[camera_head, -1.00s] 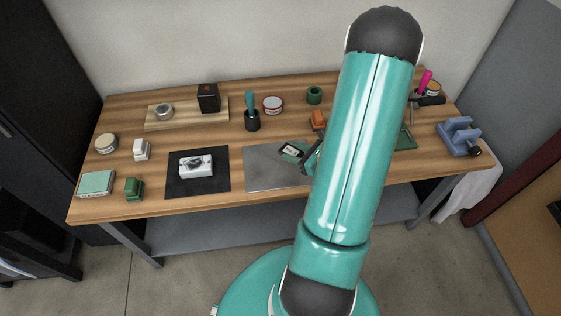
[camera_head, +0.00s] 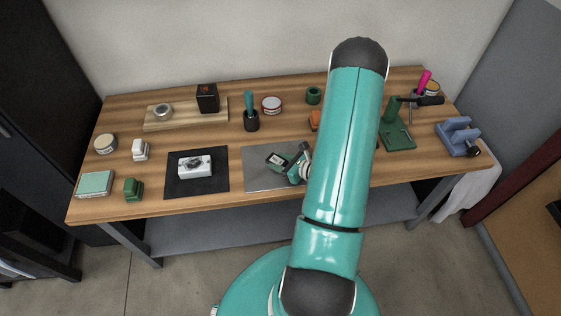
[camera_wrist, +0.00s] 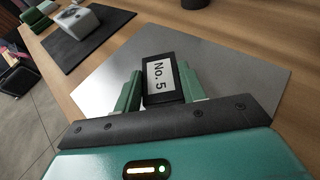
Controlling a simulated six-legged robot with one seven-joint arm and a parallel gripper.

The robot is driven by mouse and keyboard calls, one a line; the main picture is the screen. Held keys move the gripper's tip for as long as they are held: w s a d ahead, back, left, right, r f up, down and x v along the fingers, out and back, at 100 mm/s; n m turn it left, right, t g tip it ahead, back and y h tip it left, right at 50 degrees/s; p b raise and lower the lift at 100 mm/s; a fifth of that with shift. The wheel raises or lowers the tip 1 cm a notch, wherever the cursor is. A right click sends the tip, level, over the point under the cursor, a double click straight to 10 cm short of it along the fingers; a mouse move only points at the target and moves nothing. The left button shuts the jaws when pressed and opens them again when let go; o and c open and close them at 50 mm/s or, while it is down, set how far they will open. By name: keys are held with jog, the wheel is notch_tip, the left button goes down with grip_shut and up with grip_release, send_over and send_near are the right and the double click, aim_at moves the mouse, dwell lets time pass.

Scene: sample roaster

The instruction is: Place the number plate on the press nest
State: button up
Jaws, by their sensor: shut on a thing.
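The number plate (camera_wrist: 160,78) is a small dark block with a white label reading "No. 5". My gripper (camera_wrist: 159,90) is shut on it, with a green finger on each side. In the head view the plate (camera_head: 276,158) appears over the grey metal sheet; I cannot tell its height above it. A green press (camera_head: 396,128) with a dark lever stands at the right of the bench, beyond my arm. A pale block (camera_head: 195,167) with a dark recess sits on a black mat at the left. I cannot tell for certain which part is the press nest.
The grey sheet (camera_head: 262,178) lies mid-bench, and the black mat (camera_head: 180,187) is left of it. A green-handled tool in a dark cup (camera_head: 252,122) stands behind. A blue fixture (camera_head: 457,138) is at the right end. My arm hides part of the bench.

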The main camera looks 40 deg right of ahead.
jog(key=shift+f, duration=0.15)
jog(key=o, duration=1.1)
